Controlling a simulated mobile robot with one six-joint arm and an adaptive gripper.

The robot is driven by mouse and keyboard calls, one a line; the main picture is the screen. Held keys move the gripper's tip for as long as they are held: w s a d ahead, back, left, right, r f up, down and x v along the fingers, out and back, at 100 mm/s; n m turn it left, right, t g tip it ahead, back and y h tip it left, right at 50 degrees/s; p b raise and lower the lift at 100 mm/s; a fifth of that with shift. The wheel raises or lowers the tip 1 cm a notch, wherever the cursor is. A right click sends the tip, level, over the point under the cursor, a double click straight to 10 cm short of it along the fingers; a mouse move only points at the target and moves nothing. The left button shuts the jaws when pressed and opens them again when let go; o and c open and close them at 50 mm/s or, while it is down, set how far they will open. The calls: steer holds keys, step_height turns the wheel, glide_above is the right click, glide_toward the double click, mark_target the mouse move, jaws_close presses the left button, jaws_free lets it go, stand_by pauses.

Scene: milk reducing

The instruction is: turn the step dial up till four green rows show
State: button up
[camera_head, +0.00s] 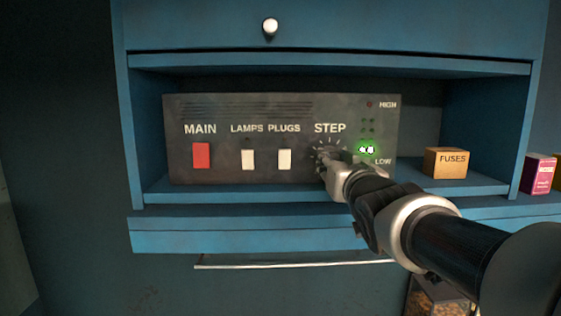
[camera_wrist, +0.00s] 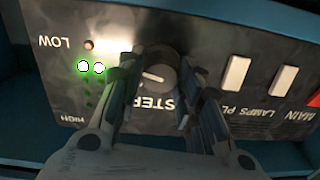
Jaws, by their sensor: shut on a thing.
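The step dial (camera_wrist: 158,66) is a round dark knob with a pale pointer mark, under the word STEP on a dark control panel (camera_head: 290,107). My gripper (camera_head: 327,157) reaches it from the lower right in the head view and hides most of it. In the wrist view, which is upside down, my gripper's fingers (camera_wrist: 155,78) are on both sides of the dial, shut on it. The indicator lights (camera_head: 367,150) are right of the dial, between HIGH and LOW. One green row of two lamps glows near LOW; the rows above it are dark.
A red MAIN switch (camera_head: 201,155) and white LAMPS (camera_head: 248,159) and PLUGS (camera_head: 285,159) switches are left of the dial. A FUSES box (camera_head: 446,163) stands right of the panel on the blue shelf (camera_head: 485,184). A purple box (camera_head: 538,174) is farther right.

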steer(key=shift+m, duration=1.6)
steer(key=o, duration=1.1)
steer(key=s, duration=1.2)
steer(key=shift+d+f, duration=0.1)
steer(key=shift+d, duration=0.1)
steer(key=shift+f, duration=0.15)
